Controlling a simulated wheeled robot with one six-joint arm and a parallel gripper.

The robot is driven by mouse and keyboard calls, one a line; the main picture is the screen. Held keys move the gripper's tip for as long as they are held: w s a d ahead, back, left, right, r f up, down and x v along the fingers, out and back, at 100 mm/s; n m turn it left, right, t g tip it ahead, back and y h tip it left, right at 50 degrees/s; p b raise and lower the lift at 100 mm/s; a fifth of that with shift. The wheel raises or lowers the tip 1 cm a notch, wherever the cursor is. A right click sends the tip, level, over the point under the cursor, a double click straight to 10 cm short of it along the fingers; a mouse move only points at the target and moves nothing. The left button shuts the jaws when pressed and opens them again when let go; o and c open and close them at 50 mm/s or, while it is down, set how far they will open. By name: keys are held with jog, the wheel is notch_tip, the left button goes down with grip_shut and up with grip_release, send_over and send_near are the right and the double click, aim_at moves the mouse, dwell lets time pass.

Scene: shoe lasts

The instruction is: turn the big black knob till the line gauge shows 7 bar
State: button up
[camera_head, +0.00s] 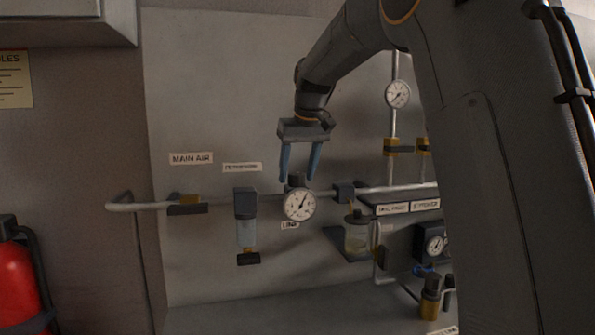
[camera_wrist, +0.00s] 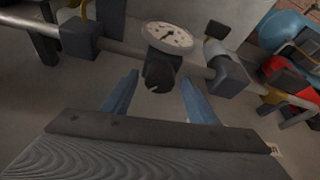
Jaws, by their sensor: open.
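The line gauge (camera_head: 299,204) is a round white dial on the pipe, above a small LINE label (camera_head: 290,225). Its dark needle points up and slightly right; the numbers are too small to read. The big black knob (camera_head: 297,181) sits just above the gauge, and it shows in the wrist view (camera_wrist: 160,72) beside the dial (camera_wrist: 168,37). My gripper (camera_head: 299,181) is open and points down, with its two blue fingers on either side of the knob. In the wrist view the knob lies between the fingers (camera_wrist: 157,95), with gaps visible on both sides.
A filter unit (camera_head: 246,218) hangs left of the gauge and a clear bowl unit (camera_head: 357,236) stands to the right. A valve with a dark handle (camera_head: 187,206) sits under the MAIN AIR label. Another gauge (camera_head: 397,94) is higher up. A red extinguisher (camera_head: 17,275) stands far left.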

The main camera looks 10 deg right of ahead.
jog(key=shift+c, duration=0.5)
jog(key=c, duration=0.9)
jog(key=shift+c, duration=0.2)
jog(key=shift+m, duration=0.3)
jog(key=shift+a+m+h+p, duration=0.15)
jog(key=shift+m+h+p, duration=0.45)
jog(key=shift+m, duration=0.4)
jog(key=shift+a+m+h+p, duration=0.1)
jog(key=shift+m+h+p, duration=0.55)
jog(key=shift+m, duration=1.55)
jog(key=o, duration=1)
